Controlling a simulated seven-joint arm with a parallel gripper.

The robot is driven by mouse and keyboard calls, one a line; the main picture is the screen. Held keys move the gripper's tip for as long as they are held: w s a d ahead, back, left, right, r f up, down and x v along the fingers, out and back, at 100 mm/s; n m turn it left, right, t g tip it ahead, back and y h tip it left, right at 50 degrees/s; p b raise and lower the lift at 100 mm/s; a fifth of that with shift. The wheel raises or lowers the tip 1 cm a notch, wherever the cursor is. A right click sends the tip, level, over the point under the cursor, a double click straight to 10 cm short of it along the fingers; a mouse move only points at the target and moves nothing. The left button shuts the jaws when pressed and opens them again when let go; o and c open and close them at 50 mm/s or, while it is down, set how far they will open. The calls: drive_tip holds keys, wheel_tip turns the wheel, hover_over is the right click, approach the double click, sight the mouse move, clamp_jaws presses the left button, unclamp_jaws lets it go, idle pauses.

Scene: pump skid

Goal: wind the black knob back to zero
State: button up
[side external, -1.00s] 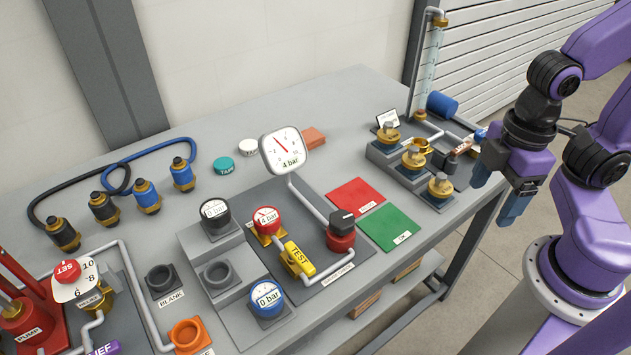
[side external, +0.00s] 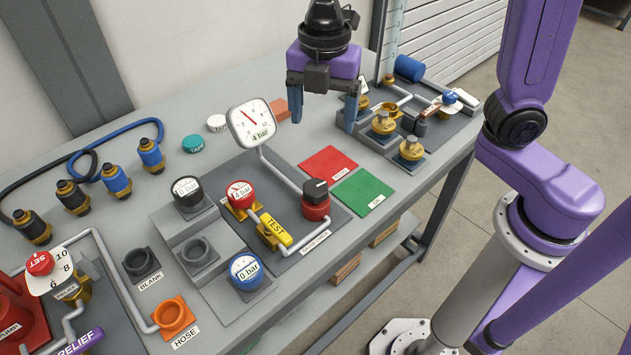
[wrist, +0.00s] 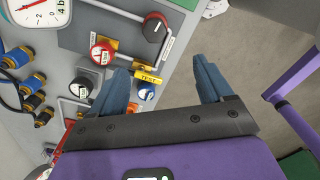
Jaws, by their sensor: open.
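The black knob (side external: 316,187) sits on top of a red round body (side external: 315,208) on the dark panel, joined by a grey pipe to a square white gauge (side external: 251,122) labelled 4 bar. In the wrist view the black knob (wrist: 154,29) shows at the upper middle with a pale pointer line. My gripper (side external: 323,116) is open and empty, its blue fingers pointing down, above and behind the knob in the side view. In the wrist view my gripper's fingers (wrist: 163,72) are wide apart and the knob lies beyond them. Nothing touches the knob.
A yellow TEST lever (side external: 274,229) and a red-topped gauge (side external: 240,195) stand left of the knob. Red (side external: 328,163) and green (side external: 363,192) mats lie clear to its right. Brass valves (side external: 384,122) stand on a block at the right; the square gauge rises on its pipe.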

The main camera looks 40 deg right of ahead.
drive_tip(key=w, duration=0.1)
approach(316, 187)
drive_tip(key=shift+n, duration=0.4)
wheel_tip(316, 187, down, 9)
drive_tip(key=shift+f, duration=0.1)
drive_tip(key=c, duration=1)
